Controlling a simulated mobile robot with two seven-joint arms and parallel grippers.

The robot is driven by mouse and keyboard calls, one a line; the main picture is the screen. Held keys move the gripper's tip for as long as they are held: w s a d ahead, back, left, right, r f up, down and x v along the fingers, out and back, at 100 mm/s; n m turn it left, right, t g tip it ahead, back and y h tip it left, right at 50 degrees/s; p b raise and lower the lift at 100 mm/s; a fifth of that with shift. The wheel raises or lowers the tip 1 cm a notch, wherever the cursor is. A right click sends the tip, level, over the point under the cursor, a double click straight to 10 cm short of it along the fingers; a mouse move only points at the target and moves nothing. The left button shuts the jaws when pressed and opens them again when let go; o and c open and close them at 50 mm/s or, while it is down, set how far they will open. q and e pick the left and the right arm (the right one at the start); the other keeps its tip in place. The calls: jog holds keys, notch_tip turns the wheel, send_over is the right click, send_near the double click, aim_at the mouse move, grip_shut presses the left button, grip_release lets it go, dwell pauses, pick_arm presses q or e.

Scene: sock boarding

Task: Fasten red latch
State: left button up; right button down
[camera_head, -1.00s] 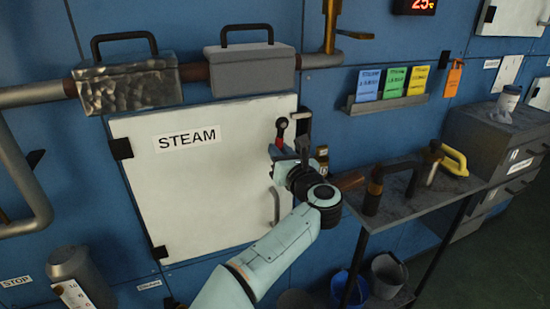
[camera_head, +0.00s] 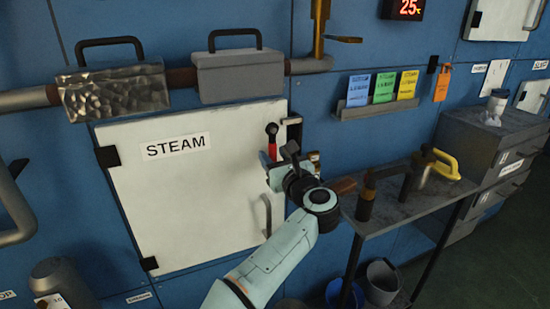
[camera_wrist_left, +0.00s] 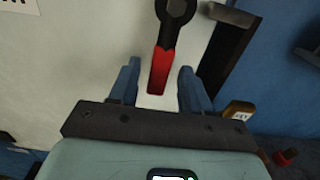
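The red latch (camera_head: 272,143) is a lever with a dark round pivot and a red grip, at the right edge of the white STEAM door (camera_head: 190,205). In the left wrist view the red grip (camera_wrist_left: 160,70) hangs downward from its pivot. My left gripper (camera_head: 276,168) is at the latch's lower end. In the left wrist view its two fingers (camera_wrist_left: 157,85) are open, one on each side of the red grip's lower end, with gaps on both sides. The door lies against the blue wall. My right gripper is in neither view.
A dark catch bracket (camera_head: 293,130) is right of the latch, with a small brass tag (camera_wrist_left: 238,112) below it. A grey door handle (camera_head: 267,215) is below. A side table (camera_head: 400,212) with pipe fittings stands to the right.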

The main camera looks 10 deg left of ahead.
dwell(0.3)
pick_arm(q)
jog(key=shift+s+d, duration=0.2)
jog(key=shift+s, duration=0.05)
jog(key=b+v, duration=0.1)
jog(key=v, duration=0.3)
send_near(274, 155)
jog(key=v, duration=0.4)
jog(key=shift+s+d, duration=0.1)
jog(key=shift+s, duration=0.1)
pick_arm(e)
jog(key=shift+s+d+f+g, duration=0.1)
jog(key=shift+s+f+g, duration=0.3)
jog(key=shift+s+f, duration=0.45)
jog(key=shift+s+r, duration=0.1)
